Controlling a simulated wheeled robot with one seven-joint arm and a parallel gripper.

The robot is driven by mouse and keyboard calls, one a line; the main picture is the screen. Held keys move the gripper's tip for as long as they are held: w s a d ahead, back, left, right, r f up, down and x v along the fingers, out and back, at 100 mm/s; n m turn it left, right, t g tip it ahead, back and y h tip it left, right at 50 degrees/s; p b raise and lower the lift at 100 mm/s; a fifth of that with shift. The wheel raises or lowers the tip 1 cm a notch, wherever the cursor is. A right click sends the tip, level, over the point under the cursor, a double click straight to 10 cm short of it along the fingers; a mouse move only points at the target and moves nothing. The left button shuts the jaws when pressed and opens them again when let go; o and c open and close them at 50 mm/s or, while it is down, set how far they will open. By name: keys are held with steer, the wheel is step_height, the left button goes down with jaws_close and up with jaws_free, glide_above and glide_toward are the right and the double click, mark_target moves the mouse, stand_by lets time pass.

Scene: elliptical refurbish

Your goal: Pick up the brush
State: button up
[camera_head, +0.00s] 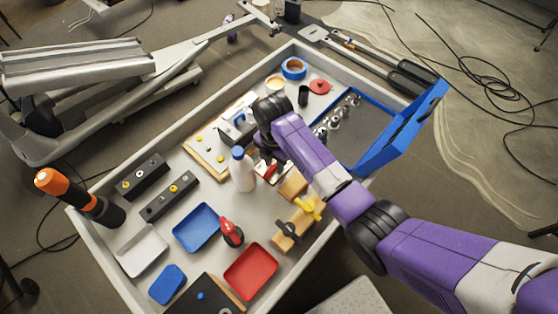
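No item in the head view can be clearly made out as the brush. A small red and white item (275,174) lies on the tray (186,262) near the centre, partly hidden by my arm; I cannot tell what it is. My gripper (266,168) points down over the middle of the tray, close to this item and just right of a white bottle with a blue cap (243,172). My wrist covers most of the gripper.
Blue (196,227) and red (251,272) small trays lie toward the front. Wooden blocks with a yellow clamp (308,208) sit right of the gripper. An open blue case (405,125) stands at the right edge. An orange-topped tool (65,186) rises at the left corner.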

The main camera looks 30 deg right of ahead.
jaws_close()
steer(key=shift+r, duration=0.1)
